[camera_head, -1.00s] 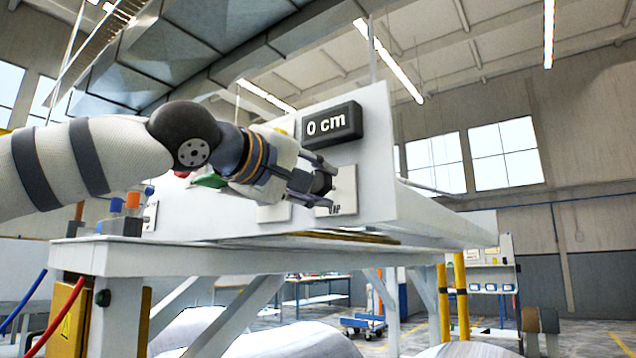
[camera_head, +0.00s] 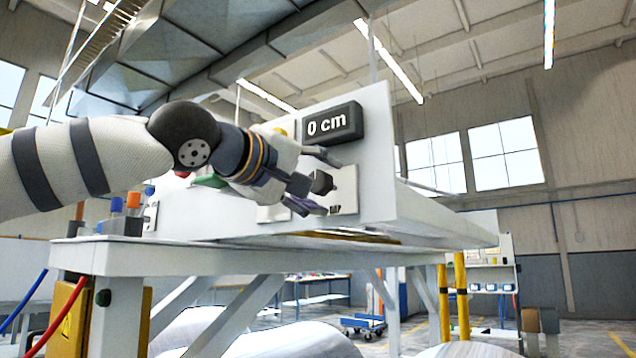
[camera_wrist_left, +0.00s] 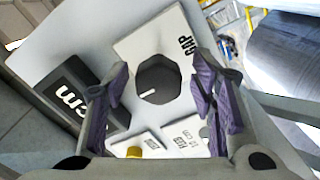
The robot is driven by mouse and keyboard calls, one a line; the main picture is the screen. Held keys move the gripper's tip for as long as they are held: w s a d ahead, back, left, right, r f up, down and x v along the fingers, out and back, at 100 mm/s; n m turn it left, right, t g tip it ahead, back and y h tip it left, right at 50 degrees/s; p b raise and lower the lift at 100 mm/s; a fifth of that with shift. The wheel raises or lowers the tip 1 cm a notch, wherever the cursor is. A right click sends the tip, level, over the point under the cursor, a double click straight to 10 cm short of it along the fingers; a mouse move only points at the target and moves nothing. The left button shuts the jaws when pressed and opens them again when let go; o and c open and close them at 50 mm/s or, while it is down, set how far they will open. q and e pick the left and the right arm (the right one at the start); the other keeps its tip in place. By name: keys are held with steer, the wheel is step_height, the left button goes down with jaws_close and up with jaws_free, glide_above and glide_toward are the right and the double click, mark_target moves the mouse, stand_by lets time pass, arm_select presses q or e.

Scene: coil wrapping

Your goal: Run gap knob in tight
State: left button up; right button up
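The gap knob (camera_head: 321,182) is a dark faceted knob on a white plate on the machine's front panel. In the left wrist view the gap knob (camera_wrist_left: 158,80) shows a white pointer line, and its plate reads "GAP". My left gripper (camera_head: 318,184) is open, its fingers spread on either side of the knob. In the wrist view the purple-padded fingers (camera_wrist_left: 160,95) stand clear of the knob, with a gap on each side. A display (camera_head: 332,123) above the knob reads "0 cm". My right gripper is not in view.
Other label plates, one with a yellow knob (camera_wrist_left: 134,152), sit beside the gap plate. A green button (camera_head: 211,181) is partly hidden behind my left gripper. The white panel (camera_head: 376,150) stands close behind the fingers. Yellow posts (camera_head: 461,296) stand at the right.

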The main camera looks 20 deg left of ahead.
arm_select(q)
steer(key=v, duration=1.2)
